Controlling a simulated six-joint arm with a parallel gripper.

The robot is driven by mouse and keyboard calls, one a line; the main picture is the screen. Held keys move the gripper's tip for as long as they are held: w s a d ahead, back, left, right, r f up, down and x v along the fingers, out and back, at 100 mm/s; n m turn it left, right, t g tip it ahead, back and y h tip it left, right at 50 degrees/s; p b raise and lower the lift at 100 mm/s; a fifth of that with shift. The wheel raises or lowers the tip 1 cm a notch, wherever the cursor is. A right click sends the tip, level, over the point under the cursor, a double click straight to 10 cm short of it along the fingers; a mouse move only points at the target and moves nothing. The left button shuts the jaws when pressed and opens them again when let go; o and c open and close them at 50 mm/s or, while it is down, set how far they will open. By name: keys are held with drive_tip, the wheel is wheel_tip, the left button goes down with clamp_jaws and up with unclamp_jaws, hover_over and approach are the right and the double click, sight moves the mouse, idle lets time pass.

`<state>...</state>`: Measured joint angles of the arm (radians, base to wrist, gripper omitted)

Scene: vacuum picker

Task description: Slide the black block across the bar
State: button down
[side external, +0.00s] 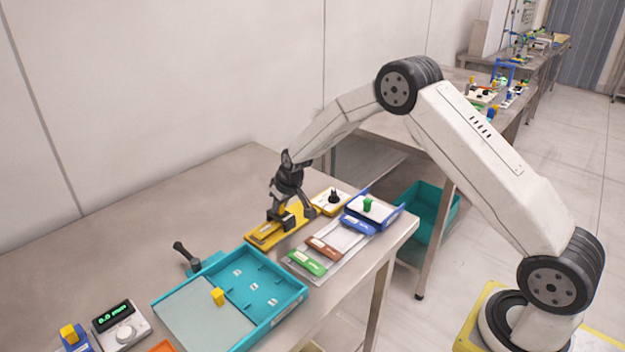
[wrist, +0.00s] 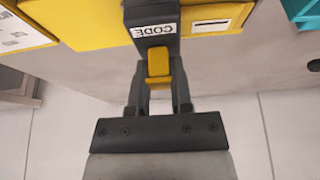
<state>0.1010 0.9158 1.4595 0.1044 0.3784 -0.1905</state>
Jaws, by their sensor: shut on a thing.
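The black block (wrist: 151,14) carries a white CODE label and a yellow tab (wrist: 158,66) in the wrist view. It sits across the yellow bar (wrist: 95,22), with bar showing on both sides of it. In the side external view the yellow bar (side external: 262,234) lies on the steel table and the black block (side external: 287,221) is partly hidden under my gripper. My gripper (wrist: 158,92) is shut on the yellow tab of the block, with one finger on each side.
A yellow tray with a white panel (side external: 330,201) lies just right of the bar. A rack of coloured blocks (side external: 325,246) and a blue-edged tray (side external: 372,208) are close in front. A teal tray (side external: 235,290) stands nearer the camera. The table behind the bar is clear.

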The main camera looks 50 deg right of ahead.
drive_tip(key=shift+a, duration=1.9)
drive_tip(key=c, duration=0.5)
unclamp_jaws()
drive_tip(key=shift+a, duration=0.1)
drive_tip(key=shift+s+r, duration=0.15)
drive_tip(key=shift+r, duration=0.25)
drive_tip(key=v, duration=0.7)
drive_tip(key=shift+s, duration=0.1)
